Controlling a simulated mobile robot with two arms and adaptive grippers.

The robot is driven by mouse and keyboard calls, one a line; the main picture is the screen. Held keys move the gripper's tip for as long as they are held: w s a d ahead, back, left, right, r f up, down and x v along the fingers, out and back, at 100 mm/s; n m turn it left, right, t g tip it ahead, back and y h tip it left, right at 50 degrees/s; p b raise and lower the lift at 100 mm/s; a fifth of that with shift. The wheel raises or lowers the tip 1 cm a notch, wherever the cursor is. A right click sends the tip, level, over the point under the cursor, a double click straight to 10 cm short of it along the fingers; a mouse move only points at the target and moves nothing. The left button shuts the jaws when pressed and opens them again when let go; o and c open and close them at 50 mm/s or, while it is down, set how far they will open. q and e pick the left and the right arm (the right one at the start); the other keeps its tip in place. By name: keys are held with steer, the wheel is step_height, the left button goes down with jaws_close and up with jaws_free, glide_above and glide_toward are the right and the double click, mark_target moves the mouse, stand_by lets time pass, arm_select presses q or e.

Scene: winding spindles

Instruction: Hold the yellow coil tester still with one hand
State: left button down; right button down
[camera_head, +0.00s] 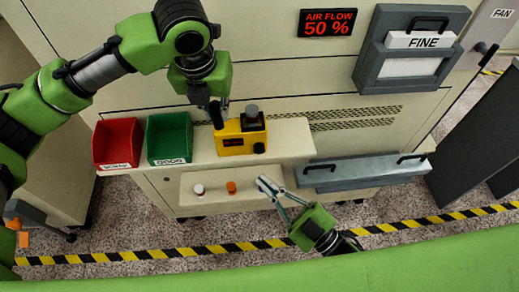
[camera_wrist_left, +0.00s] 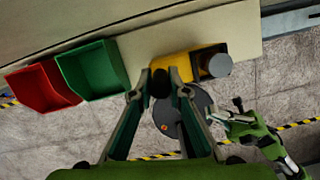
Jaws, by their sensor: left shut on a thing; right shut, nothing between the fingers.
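The yellow coil tester (camera_head: 240,138) stands on the upper bench ledge in the head view, with a grey cylinder on top and a dark display on its front. My left gripper (camera_head: 217,113) comes down at its left side. In the left wrist view the tester (camera_wrist_left: 175,65) lies just beyond the left fingertips (camera_wrist_left: 164,80), which are shut on a dark part at it, seemingly a black handle. The exact contact is partly hidden. My right gripper (camera_head: 266,184) is shut and empty, in front of the lower shelf, apart from the tester.
A red bin (camera_head: 117,140) and a green bin (camera_head: 168,137) stand left of the tester. A white piece (camera_head: 198,190) and an orange piece (camera_head: 231,187) stand on the lower shelf. A grey drawer (camera_head: 360,171) is at right. The upper ledge right of the tester is clear.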

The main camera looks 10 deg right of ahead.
arm_select(q)
steer(key=c, duration=1.8)
jaws_free()
steer(key=shift+c, duration=0.2)
steer(key=shift+r, duration=0.1)
